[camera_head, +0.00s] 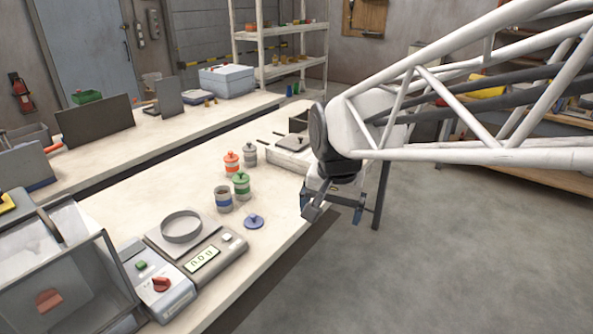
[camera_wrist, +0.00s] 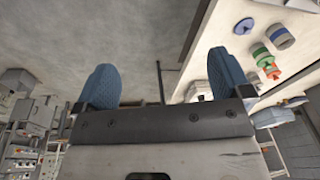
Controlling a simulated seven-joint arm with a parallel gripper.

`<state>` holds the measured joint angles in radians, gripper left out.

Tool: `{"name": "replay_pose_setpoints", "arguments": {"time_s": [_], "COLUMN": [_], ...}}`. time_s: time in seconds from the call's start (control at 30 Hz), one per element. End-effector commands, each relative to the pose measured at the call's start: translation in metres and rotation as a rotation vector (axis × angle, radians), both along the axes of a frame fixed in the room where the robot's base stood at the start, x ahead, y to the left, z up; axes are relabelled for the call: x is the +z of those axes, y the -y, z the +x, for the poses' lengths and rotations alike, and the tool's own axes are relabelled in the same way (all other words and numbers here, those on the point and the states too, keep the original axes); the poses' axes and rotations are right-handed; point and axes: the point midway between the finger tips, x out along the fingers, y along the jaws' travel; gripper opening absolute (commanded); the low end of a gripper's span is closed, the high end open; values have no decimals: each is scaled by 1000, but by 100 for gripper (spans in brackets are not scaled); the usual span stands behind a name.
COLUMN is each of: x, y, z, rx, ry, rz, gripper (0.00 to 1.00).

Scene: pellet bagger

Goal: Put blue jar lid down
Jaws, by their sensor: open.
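The blue jar lid (camera_head: 253,221) lies flat on the white table (camera_head: 140,205), knob up, near the table's front edge. It also shows in the wrist view (camera_wrist: 244,26). The open jar with a blue band (camera_head: 223,200) stands just behind and left of it. My gripper (camera_head: 333,212) is open and empty, to the right of the lid and apart from it, out past the table edge.
A green-banded jar (camera_head: 241,185), an orange jar (camera_head: 231,163) and a grey jar (camera_head: 250,154) stand lidded behind the blue one. A scale with a ring (camera_head: 182,227) sits left of the lid. Open floor lies right of the table.

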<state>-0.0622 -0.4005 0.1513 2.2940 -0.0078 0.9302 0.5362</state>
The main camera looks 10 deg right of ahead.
Motion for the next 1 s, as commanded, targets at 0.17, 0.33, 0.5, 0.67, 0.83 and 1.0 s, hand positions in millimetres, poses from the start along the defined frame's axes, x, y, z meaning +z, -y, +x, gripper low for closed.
{"name": "replay_pose_setpoints", "arguments": {"time_s": [0.17, 0.33, 0.5, 0.67, 0.83, 1.0], "x": [0, -7, -14, -18, -19, -19], "y": [13, 22, 28, 30, 30, 30], "z": [-51, -95, -126, -141, -143, -143], "rx": [143, 278, 380, 430, 442, 441], "ry": [26, 44, 57, 62, 62, 62], "rz": [-30, -61, -88, -101, -103, -103], "gripper": [96, 96, 96, 96, 96, 96]}}
